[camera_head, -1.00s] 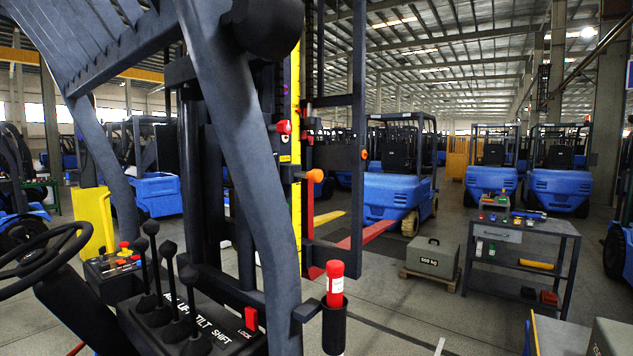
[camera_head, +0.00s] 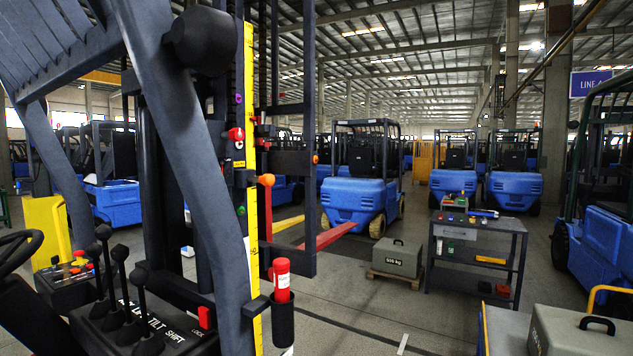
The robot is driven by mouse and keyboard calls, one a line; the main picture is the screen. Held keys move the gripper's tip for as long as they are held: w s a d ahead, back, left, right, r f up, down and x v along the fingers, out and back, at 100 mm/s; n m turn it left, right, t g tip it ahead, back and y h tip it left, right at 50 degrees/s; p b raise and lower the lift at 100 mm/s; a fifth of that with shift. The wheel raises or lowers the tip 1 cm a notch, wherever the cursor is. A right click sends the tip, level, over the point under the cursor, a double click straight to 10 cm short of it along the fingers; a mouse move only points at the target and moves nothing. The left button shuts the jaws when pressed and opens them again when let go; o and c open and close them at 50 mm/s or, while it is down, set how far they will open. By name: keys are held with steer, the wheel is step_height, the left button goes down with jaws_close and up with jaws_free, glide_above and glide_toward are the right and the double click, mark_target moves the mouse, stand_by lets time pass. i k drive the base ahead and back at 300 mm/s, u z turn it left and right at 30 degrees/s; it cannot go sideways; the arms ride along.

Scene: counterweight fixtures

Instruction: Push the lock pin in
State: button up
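An orange round knob (camera_head: 266,180) sticks out sideways from the dark mast beside a tall yellow scale strip (camera_head: 250,75). It looks like the head of a lock pin, but the frame does not label it. How deep it sits is too small to tell. A red knob (camera_head: 236,134) sits higher on the mast, to the left of the strip. A small orange tip (camera_head: 314,159) shows on the carriage to the right. A red switch (camera_head: 205,317) by the word LOCK is on the lever console (camera_head: 145,335). My gripper is not in view.
A dark slanted post (camera_head: 185,150) stands in front of the mast. A red-capped cylinder (camera_head: 282,275) sits in a holder on it. A 500 kg block (camera_head: 398,258) lies on a pallet, left of a workbench (camera_head: 475,245). A grey case (camera_head: 585,330) is at bottom right. Floor between is open.

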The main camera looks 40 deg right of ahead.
mark_target(266, 179)
steer(key=z, duration=1.2)
steer(key=k, duration=0.6)
steer(key=z, duration=1.15)
steer(key=i, duration=0.85)
steer(key=u, duration=1.8)
